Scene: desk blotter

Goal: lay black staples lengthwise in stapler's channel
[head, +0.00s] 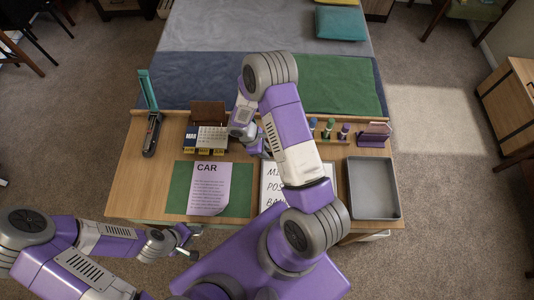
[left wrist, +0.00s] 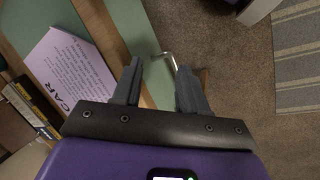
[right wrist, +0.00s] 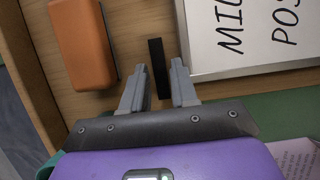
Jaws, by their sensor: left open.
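The stapler (head: 152,135) stands at the desk's left with its teal top arm (head: 147,88) swung up, so it is open. The strip of black staples (right wrist: 157,65) lies on the wood in the right wrist view, beside the whiteboard. My right gripper (right wrist: 160,72) is open, with one finger on each side of the strip and gaps visible. In the head view my right arm hides the strip. My left gripper (left wrist: 158,75) is open and empty at the desk's front edge, near a bent metal handle (left wrist: 169,60); it also shows in the head view (head: 187,242).
An orange block (right wrist: 82,42) lies left of the strip. The whiteboard (right wrist: 255,35) is close on its right. A CAR sheet (head: 208,188) lies on the green blotter (head: 178,190). A calendar (head: 207,137) stands behind, and a grey tray (head: 373,188) is at the right.

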